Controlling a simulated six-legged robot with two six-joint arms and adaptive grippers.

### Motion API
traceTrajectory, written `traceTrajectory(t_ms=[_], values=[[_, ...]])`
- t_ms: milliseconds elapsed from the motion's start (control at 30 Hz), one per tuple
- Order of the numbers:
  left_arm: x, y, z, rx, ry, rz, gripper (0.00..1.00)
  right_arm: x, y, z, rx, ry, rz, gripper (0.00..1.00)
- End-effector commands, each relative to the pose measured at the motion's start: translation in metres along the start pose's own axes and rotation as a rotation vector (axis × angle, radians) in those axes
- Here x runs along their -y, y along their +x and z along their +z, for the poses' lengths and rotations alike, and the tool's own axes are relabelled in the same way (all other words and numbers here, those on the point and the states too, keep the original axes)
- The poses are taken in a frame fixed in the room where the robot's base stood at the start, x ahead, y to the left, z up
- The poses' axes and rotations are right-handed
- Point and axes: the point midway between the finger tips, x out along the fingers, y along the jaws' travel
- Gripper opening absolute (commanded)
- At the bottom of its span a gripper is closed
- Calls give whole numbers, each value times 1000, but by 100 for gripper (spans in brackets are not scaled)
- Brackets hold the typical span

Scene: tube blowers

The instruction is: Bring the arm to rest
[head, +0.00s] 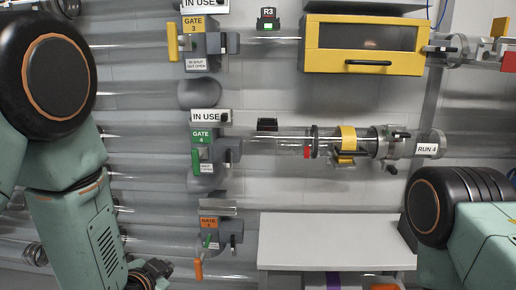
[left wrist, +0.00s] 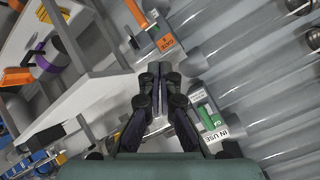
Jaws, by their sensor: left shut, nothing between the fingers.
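My left arm (head: 80,225) comes in from the left in the head view and hangs down at the left edge, in front of the clear tubes. Its dark wrist end shows at the bottom edge, and its fingertips are out of that view. In the left wrist view my left gripper (left wrist: 158,75) is shut and empty, its two dark fingers together. It points toward the grey wall between the bench and the gates. My right arm (head: 480,230) shows at the lower right, but its gripper is out of view.
Gate 3 (head: 195,40), green Gate 4 (head: 202,150) and an orange-labelled gate (head: 210,235) sit on tubes beside my left arm. A white bench (head: 325,243) stands at bottom centre. A yellow cabinet (head: 363,45) and the RUN 4 tube (head: 428,146) are above it.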

Motion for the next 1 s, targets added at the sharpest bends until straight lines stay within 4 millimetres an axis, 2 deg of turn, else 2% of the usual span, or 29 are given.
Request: traceTrajectory(t_ms=[33, 200, 267, 400, 500, 600, 700, 1000], values=[[-18, -7, 31, 89, -100, 51, 0, 0, -4, 0, 0, 0, 0, 40], [-74, -45, 120, 379, -382, 161, 0, 0, -10, 0, 0, 0, 0, 40], [-93, -64, 149, 486, -461, 186, 0, 0, -13, 0, 0, 0, 0, 40], [-133, -118, 209, 725, -588, 231, 0, 0, -20, 0, 0, 0, 0, 40], [-155, -155, 241, 854, -611, 263, 0, 0, -24, 0, 0, 0, 0, 40], [-170, -182, 263, 937, -617, 285, 0, 0, -28, 0, 0, 0, 0, 40], [-178, -195, 274, 975, -619, 295, 0, 0, -30, 0, 0, 0, 0, 40], [-181, -198, 278, 987, -615, 299, 0, 0, -29, 0, 0, 0, 0, 40]])
